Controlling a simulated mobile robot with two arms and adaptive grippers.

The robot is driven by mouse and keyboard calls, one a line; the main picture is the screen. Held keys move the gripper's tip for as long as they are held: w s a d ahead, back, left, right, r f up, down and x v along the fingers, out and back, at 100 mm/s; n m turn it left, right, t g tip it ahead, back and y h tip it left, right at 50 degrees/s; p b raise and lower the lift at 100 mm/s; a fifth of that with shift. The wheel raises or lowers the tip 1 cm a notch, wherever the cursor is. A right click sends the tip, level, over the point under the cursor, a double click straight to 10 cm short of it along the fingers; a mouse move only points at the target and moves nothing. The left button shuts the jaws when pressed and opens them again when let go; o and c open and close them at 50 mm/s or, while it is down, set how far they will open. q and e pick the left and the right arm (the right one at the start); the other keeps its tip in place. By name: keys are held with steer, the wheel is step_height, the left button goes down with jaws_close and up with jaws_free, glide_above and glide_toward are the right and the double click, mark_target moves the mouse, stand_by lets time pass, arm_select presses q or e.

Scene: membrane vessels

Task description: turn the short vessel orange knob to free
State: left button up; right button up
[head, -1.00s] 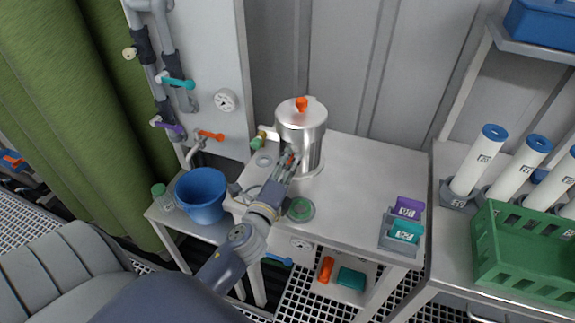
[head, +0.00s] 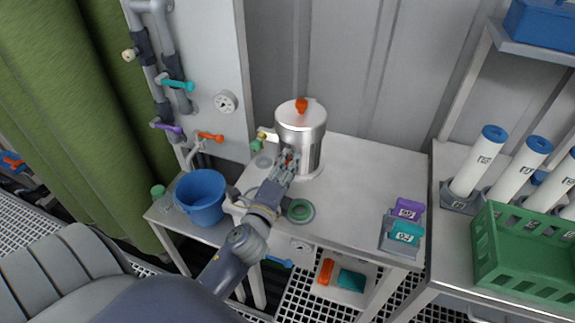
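The short vessel (head: 303,143) is a shiny metal cylinder standing upright on the bench near the wall. Its orange knob (head: 301,104) sits on top of the lid. My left gripper (head: 289,157) is in front of the vessel's lower body, below the knob and well apart from it. Whether its fingers touch the vessel wall, or are open or shut, I cannot tell. My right gripper is not in view.
A blue bucket (head: 201,198) stands left of my arm. A green ring (head: 299,210) lies right of my gripper. Purple (head: 408,208) and teal (head: 405,232) blocks sit in a holder at the right. A green crate (head: 520,262) is far right. The bench middle is clear.

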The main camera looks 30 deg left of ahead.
arm_select(q)
steer(key=shift+o, duration=0.4)
steer(key=shift+s, duration=0.2)
steer(key=shift+v, duration=3.6)
steer(key=shift+d, duration=0.1)
